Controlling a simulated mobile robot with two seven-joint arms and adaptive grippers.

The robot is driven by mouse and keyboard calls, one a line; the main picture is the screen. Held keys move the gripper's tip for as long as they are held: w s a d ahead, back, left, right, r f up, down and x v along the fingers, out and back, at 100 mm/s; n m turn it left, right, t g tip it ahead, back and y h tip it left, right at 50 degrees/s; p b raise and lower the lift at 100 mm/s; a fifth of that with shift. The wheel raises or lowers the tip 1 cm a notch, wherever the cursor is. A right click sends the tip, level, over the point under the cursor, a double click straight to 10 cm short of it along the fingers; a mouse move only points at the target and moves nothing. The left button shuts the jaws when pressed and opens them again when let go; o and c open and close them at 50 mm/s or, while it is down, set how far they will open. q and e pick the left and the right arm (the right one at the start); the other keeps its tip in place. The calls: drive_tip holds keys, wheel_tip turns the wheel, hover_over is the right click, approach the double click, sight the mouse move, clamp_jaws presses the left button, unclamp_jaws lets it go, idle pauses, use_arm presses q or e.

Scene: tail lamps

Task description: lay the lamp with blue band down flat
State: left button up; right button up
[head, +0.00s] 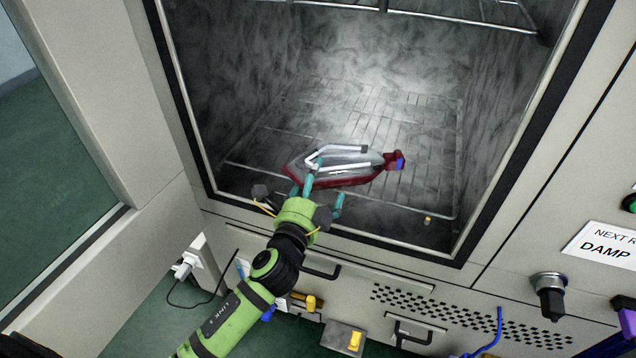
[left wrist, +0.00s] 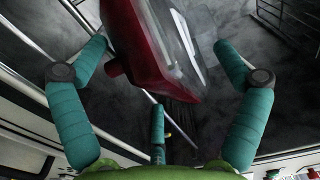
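The lamp with the blue band (head: 345,177) is red and clear, with white strips inside and the blue band (head: 400,163) at its narrow right end. It is over the front part of the wire rack in the chamber, its long side running left to right. I cannot tell whether it rests fully on the rack. My left gripper (head: 318,183) is at the lamp's near left side, teal fingers spread. In the left wrist view the lamp's red body (left wrist: 138,50) lies between the spread fingers (left wrist: 165,75), with gaps visible. My right gripper is not visible.
The wire rack (head: 375,112) is bare behind the lamp. The chamber's front sill (head: 345,232) runs below my left wrist, and another rack (head: 460,18) hangs above. A small yellow piece (head: 427,219) is at the front right. A black knob (head: 550,298) sticks out on the right.

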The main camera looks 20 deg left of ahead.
use_arm(q)
drive_tip(key=shift+r, duration=0.2)
drive_tip(key=s+b, duration=0.1)
drive_tip(key=s, duration=1.1)
drive_tip(key=shift+a, duration=0.2)
drive_tip(key=shift+f, duration=0.1)
